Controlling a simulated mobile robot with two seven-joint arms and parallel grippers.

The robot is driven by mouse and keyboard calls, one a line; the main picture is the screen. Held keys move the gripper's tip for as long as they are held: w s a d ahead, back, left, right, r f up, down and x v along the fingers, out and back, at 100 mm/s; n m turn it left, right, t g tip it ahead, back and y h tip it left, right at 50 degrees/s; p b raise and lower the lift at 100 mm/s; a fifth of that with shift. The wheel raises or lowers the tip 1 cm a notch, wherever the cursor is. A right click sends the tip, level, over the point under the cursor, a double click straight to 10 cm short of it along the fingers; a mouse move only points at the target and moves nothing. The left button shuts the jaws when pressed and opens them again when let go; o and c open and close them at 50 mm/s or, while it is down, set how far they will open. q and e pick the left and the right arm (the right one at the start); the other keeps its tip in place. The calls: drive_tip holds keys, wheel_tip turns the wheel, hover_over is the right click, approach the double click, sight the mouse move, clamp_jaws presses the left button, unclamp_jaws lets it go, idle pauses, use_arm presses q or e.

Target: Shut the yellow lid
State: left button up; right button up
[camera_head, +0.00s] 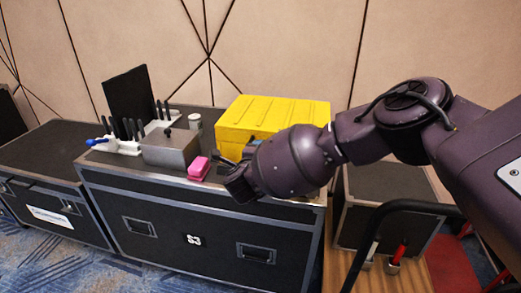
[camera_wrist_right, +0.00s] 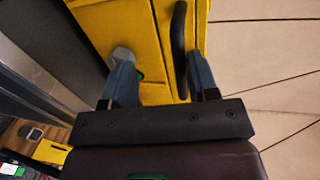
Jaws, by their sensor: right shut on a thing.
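The yellow box (camera_head: 262,122) stands on the black flight case, with its ridged yellow lid (camera_head: 285,106) on top. The lid looks down or nearly down; I cannot tell whether it is fully shut. My right gripper (camera_head: 248,153) is at the box's front left, its fingertips partly hidden by my arm. In the right wrist view, the two blue-grey fingers of my right gripper (camera_wrist_right: 158,70) lie on either side of a yellow part of the box (camera_wrist_right: 150,40), near a black handle (camera_wrist_right: 179,50) and a seam. My left gripper is out of view.
On the black flight case (camera_head: 160,205) stand a grey metal box (camera_head: 170,150), a pink block (camera_head: 198,168), a silver can (camera_head: 195,121) and a white rack (camera_head: 120,147) of tools. A black panel (camera_head: 128,93) stands behind. Another case (camera_head: 50,150) is at left.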

drive_tip(key=shift+s+f, duration=0.2)
drive_tip(key=shift+f, duration=0.55)
drive_tip(key=r+p+v, duration=0.1)
drive_tip(key=p+v, duration=0.3)
drive_tip(key=v, duration=0.7)
drive_tip(key=shift+w+r, duration=0.25)
drive_tip(key=shift+r, duration=0.05)
